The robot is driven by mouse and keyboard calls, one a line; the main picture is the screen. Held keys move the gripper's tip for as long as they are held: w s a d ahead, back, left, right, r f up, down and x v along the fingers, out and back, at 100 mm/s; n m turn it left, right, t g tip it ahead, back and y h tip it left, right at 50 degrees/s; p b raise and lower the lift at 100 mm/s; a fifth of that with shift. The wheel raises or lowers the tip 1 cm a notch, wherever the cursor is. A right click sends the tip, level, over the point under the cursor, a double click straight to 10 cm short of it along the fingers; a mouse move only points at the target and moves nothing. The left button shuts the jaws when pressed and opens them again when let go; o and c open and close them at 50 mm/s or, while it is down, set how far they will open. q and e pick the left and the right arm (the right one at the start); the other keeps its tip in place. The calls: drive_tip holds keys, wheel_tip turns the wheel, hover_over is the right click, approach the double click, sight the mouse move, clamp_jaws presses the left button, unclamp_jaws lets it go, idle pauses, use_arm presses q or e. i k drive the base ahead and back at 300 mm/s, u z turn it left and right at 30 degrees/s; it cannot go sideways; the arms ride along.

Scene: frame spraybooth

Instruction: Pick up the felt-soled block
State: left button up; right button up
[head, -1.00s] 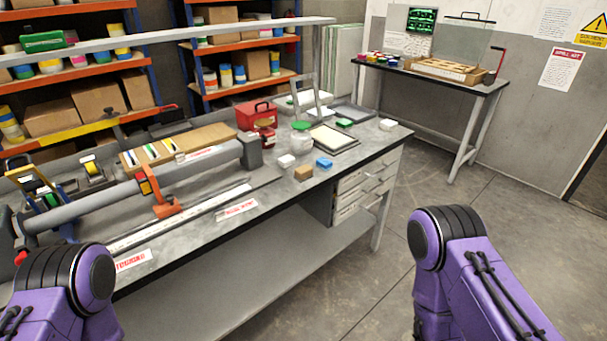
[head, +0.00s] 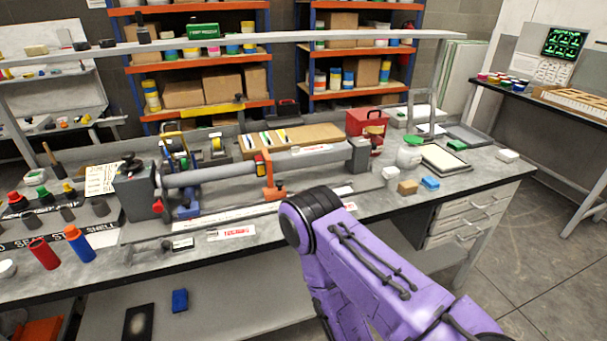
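Another white block (head: 507,155) lies farther right, near the bench's right end. My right arm's purple links rise in front of the bench at the lower middle, but neither gripper is in view.
A long grey tube machine (head: 255,172) fills the middle of the bench. Open floor lies right.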

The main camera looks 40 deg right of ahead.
sight(408, 188)
drive_tip(key=u, duration=1.75)
drive_tip(key=k, duration=1.35)
drive_tip(key=z, duration=1.6)
